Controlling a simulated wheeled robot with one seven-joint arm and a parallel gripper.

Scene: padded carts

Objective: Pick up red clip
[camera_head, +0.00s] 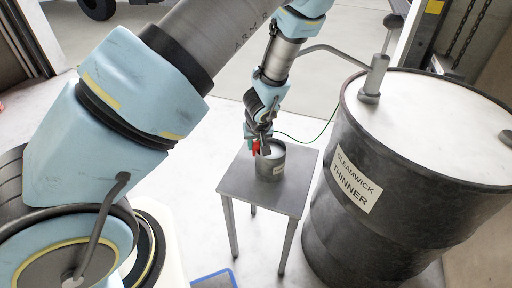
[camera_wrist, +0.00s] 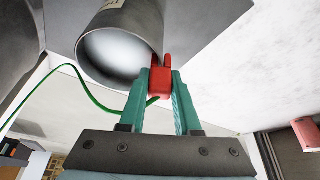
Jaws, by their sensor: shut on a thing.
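The red clip (camera_wrist: 161,82) is between the teal fingers of my gripper (camera_wrist: 160,92) in the wrist view, and the fingers are shut on it. Its upper tips reach the rim of a grey metal can (camera_wrist: 118,50); I cannot tell whether it grips the rim. In the head view the red clip (camera_head: 256,147) shows small at the upper left edge of the can (camera_head: 271,166), under my gripper (camera_head: 252,137). A green cable (camera_wrist: 85,88) runs to the clip area.
The can stands on a small grey table (camera_head: 290,185). A large dark drum (camera_head: 400,200) labelled "Gleamwick Thinner" stands close at the right, with a pump (camera_head: 373,77) on its lid. A blue-edged item (camera_head: 214,280) lies on the floor. Floor left of the table is clear.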

